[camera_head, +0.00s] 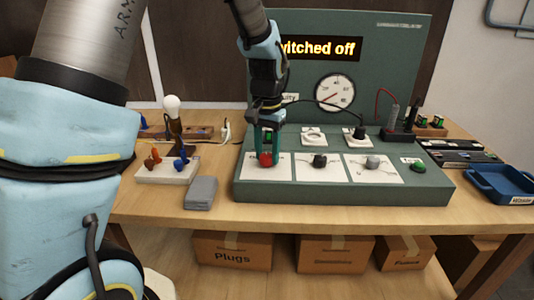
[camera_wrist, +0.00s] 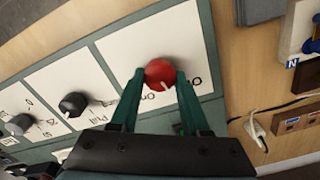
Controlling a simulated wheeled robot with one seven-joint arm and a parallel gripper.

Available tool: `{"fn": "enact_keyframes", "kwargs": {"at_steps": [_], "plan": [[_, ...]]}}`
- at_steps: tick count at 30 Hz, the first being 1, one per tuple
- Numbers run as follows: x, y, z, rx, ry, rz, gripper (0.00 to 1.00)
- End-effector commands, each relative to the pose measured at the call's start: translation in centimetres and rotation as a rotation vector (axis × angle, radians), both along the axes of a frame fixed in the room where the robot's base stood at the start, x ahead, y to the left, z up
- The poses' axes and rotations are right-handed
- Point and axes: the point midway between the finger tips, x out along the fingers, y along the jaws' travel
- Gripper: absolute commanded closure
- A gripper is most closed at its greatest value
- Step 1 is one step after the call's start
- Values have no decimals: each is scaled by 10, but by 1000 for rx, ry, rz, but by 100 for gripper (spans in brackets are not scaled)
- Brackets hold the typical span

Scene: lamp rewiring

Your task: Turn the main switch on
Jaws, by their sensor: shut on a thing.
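The main switch is a red rotary knob (camera_head: 265,159) on the leftmost white plate (camera_head: 285,170) of the green sloped panel. In the wrist view the red knob (camera_wrist: 159,74) sits between my gripper's two green fingers, with a pale pointer mark on it. My gripper (camera_head: 266,153) reaches down from above and is shut on the knob; in the wrist view my gripper (camera_wrist: 160,78) touches both its sides. The display (camera_head: 320,48) on the upright board reads "witched off", its left end hidden by my arm.
A black knob (camera_head: 320,161) and a grey knob (camera_head: 373,162) stand on the plates to the right. A green button (camera_head: 418,166) is at the panel's right. A bulb (camera_head: 172,106) on a stand and a grey box (camera_head: 201,192) are left; a blue tray (camera_head: 505,182) is right.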

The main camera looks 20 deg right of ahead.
Motion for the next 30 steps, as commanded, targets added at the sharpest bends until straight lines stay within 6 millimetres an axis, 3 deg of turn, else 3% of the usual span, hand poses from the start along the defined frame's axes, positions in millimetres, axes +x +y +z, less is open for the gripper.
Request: {"fn": "enact_keyframes", "kwargs": {"at_steps": [30], "plan": [[-1,-1,2,-3,-3,-887,100]]}}
